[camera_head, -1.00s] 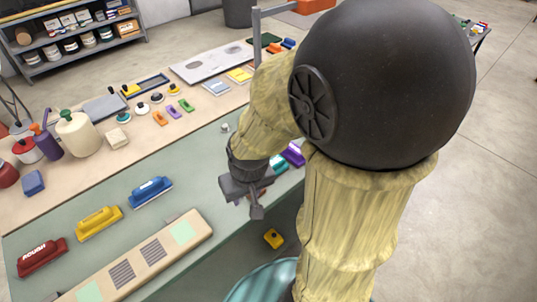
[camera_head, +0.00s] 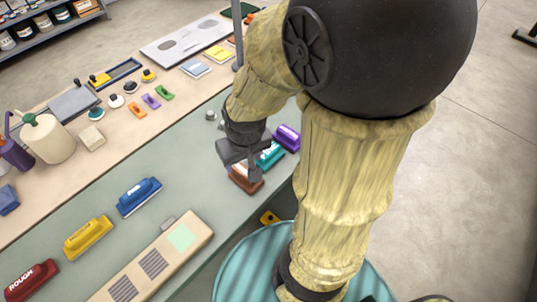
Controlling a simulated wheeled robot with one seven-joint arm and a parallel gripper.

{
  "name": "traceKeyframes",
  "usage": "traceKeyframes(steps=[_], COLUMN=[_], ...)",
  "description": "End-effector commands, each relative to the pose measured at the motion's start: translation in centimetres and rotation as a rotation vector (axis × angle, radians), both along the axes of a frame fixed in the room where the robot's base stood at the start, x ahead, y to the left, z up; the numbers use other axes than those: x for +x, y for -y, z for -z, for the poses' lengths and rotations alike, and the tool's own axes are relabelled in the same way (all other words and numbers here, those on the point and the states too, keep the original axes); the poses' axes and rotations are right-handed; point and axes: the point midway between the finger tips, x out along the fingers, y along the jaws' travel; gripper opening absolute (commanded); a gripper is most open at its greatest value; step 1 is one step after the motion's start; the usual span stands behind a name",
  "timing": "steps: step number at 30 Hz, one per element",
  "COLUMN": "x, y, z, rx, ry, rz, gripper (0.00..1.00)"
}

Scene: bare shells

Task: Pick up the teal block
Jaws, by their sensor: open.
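The teal block (camera_head: 271,155) lies on the green bench top, between a brown block (camera_head: 246,179) and a purple block (camera_head: 287,138). My gripper (camera_head: 246,172) is open and hangs over the brown block, just left of the teal block. Its dark fingers hide part of the brown block and the near left end of the teal block. I cannot tell how high the fingertips are above the blocks. Nothing shows between the fingers as held.
Blue (camera_head: 139,197), yellow (camera_head: 88,236) and red (camera_head: 32,280) blocks lie in a row at left. A long beige board (camera_head: 197,231) lies along the front edge. Small tools and bottles stand on the back strip. The bench middle is clear.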

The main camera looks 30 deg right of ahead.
Motion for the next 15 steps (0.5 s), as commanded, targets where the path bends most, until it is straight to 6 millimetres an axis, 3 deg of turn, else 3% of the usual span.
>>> traceKeyframes(steps=[1, 3, 8, 15], x=[0.2, 0.7, 2.5, 5.8], y=[0.1, 0.4, 1.6, 4.4], z=[0.1, 0.2, 0.7, 1.7], rx=[-0.006, -0.022, -0.085, -0.166], ry=[-0.004, -0.012, -0.053, -0.129], rz=[-0.018, -0.073, -0.306, -0.785], gripper=[0.70, 0.83, 0.84, 0.84])
